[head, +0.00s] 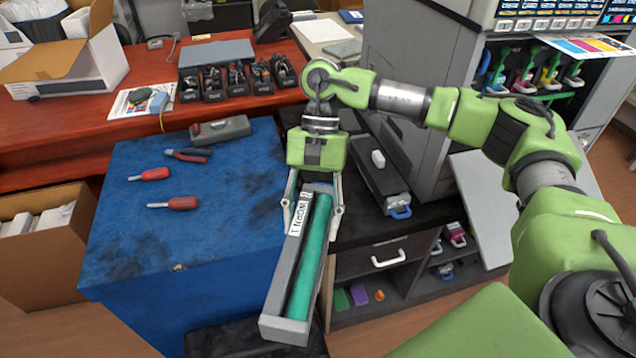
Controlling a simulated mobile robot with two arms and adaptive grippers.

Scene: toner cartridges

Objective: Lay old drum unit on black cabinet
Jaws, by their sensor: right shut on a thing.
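The old drum unit (276,292) is a long grey tray with a green roller and a white label reading "WORN". My right gripper (312,212) is shut on its far end, one finger on each side. The unit is held in front of the gap between the blue chest and the black cabinet (428,216), with its near end toward me. Its underside is hidden. The cabinet has a dark top, a drawer with a white handle and open shelves below. My left gripper is not in view.
A grey cartridge unit (384,172) with a blue handle lies on the cabinet top beside the printer (405,85). The blue chest (225,260) carries screwdrivers (178,203), pliers (190,155) and a grey case (220,129). An open printer flap (487,205) is at the right.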

